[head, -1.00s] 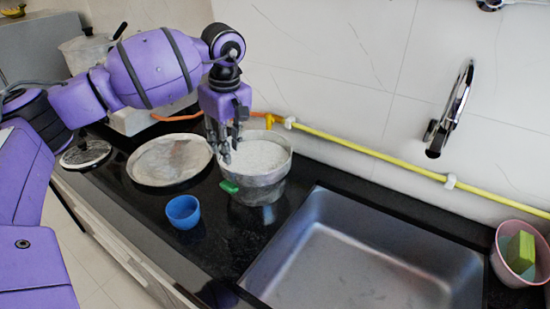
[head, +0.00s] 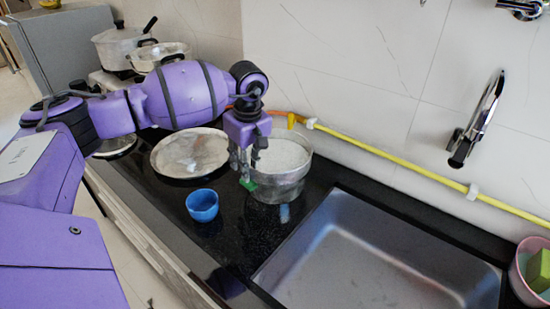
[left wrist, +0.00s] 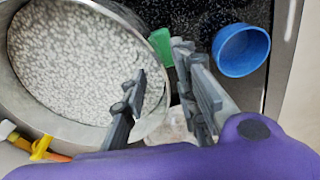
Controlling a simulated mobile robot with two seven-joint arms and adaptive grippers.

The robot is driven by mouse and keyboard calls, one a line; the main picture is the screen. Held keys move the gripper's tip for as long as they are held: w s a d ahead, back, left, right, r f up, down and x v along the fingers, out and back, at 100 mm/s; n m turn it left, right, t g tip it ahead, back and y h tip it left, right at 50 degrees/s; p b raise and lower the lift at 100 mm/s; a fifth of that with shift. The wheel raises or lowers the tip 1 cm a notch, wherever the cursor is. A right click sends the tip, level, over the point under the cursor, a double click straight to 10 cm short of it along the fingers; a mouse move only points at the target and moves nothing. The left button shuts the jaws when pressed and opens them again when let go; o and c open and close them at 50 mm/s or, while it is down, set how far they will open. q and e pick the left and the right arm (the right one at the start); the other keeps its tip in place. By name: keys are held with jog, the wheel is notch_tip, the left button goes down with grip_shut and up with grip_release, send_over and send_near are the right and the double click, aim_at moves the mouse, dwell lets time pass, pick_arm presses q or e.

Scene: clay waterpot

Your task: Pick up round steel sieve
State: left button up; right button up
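The round steel sieve (head: 280,168) stands on the black counter left of the sink, with a grey wall and a pale speckled inside. In the left wrist view the sieve (left wrist: 70,55) fills the upper left. My left gripper (head: 244,178) points down at its left rim. In the wrist view the gripper (left wrist: 160,75) is open, with one finger over the speckled inside and the other outside the rim. Contact with the rim cannot be told. A green piece (left wrist: 161,46) shows by the rim near the fingers. My right gripper is out of view.
A blue cup (head: 202,205) stands close in front of the gripper. A round pale metal lid or plate (head: 190,153) lies to the left. The sink (head: 370,265) is to the right, a yellow pipe (head: 400,167) runs along the wall, and pots (head: 120,48) stand behind my arm.

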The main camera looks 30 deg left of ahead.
pick_arm(q)
jog(key=shift+c, duration=0.5)
grip_shut()
jog(key=shift+r, duration=0.1)
